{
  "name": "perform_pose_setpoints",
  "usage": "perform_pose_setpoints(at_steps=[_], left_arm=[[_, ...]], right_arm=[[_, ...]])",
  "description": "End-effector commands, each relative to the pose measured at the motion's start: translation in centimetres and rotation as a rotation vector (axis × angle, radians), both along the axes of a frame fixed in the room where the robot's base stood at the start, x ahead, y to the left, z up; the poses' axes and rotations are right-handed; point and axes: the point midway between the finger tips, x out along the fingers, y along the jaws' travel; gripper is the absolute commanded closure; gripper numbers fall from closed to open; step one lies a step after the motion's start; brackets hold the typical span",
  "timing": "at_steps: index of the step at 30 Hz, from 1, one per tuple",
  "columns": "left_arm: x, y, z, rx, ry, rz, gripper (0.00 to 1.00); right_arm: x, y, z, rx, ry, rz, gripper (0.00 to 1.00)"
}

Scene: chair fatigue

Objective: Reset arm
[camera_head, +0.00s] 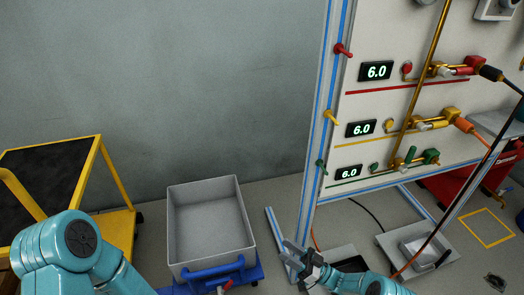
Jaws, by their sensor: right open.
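My right gripper (294,251) shows at the bottom centre, at the end of my teal right arm, which comes in from the lower right. Its grey fingers are apart and nothing is between them. It is in front of the foot of the panel frame; I cannot tell whether it touches it. My teal left arm (75,245) shows at the lower left, with its elbow bent. Its gripper is not clearly seen.
A grey bin (210,220) sits on a blue base at the bottom centre. A yellow cart (104,165) with a black top stands left. A white panel (385,120) with valves and displays reading 6.0 stands right. A grey tray (440,254) lies below it.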

Motion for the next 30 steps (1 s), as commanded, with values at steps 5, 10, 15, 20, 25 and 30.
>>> perform_pose_setpoints(at_steps=[5,10,15,20,25,30], left_arm=[[-1.0,-0.6,10.5,-0.005,0.026,-0.014,1.0],[-2.2,-1.1,17.7,-0.012,0.061,-0.03,1.0],[-3.5,-1.5,23.1,-0.019,0.101,-0.043,1.0],[-4.6,-1.7,23.8,-0.026,0.134,-0.052,1.0],[-5.1,-1.8,23.4,-0.029,0.153,-0.055,1.0],[-5.4,-1.8,23.5,-0.031,0.165,-0.057,1.0]], right_arm=[[4.2,0.0,15.7,-0.023,0.141,-0.165,0.54],[5.8,-0.3,24.3,-0.13,0.414,-0.377,0.54],[0.7,-1.6,26.0,-0.362,0.844,-0.553,0.54],[-11.0,-3.1,21.5,-0.634,1.292,-0.583,0.54],[-21.5,-3.6,18.4,-0.831,1.607,-0.507,0.54],[-26.5,-3.7,17.9,-0.954,1.759,-0.421,0.54]])
